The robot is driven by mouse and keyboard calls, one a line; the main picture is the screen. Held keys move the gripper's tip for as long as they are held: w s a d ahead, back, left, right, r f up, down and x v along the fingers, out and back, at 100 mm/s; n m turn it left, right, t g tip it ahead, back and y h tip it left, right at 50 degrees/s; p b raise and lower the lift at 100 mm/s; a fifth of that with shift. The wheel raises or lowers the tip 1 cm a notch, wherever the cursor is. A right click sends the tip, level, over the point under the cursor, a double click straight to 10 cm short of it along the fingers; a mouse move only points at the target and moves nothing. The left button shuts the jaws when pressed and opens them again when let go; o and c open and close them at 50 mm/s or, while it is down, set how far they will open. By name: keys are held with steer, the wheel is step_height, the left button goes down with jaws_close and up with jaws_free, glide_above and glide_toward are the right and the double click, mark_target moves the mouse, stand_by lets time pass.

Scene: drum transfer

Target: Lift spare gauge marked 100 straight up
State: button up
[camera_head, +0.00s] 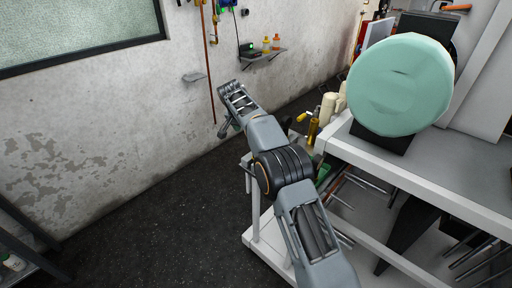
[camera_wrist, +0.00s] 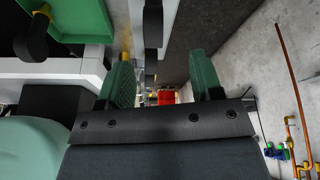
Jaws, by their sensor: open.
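No marking "100" is readable in either view, so I cannot tell which thing is the spare gauge. In the wrist view a black piece with a yellow top (camera_wrist: 35,38) is at the green tray (camera_wrist: 88,22), upper left. Another dark upright piece (camera_wrist: 152,28) shows at the top, beyond my fingers. My gripper (camera_wrist: 160,80) has its two green fingers apart, with no object held between them. In the head view my arm reaches up and left, beside the cart's left end, and its fingers are not clear there.
A large mint-green drum (camera_head: 400,85) stands on the white cart (camera_head: 440,185) at right. Yellow and cream items (camera_head: 315,128) crowd the cart's left end. A small wall shelf (camera_head: 264,57) holds bottles. The dark floor (camera_head: 150,230) at left is clear.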

steer(key=d+f, duration=0.1)
steer(key=f, duration=0.1)
steer(key=w+d+f+m, duration=0.1)
steer(key=f, duration=0.1)
steer(key=w+f+m, duration=0.1)
steer(key=f, duration=0.1)
steer(key=shift+d+p, duration=0.4)
steer(key=shift+p+x, duration=1.05)
steer(key=shift+x, duration=1.65)
steer(key=shift+d, duration=0.15)
steer(key=shift+c, duration=0.2)
steer(key=shift+r, duration=0.1)
jaws_close()
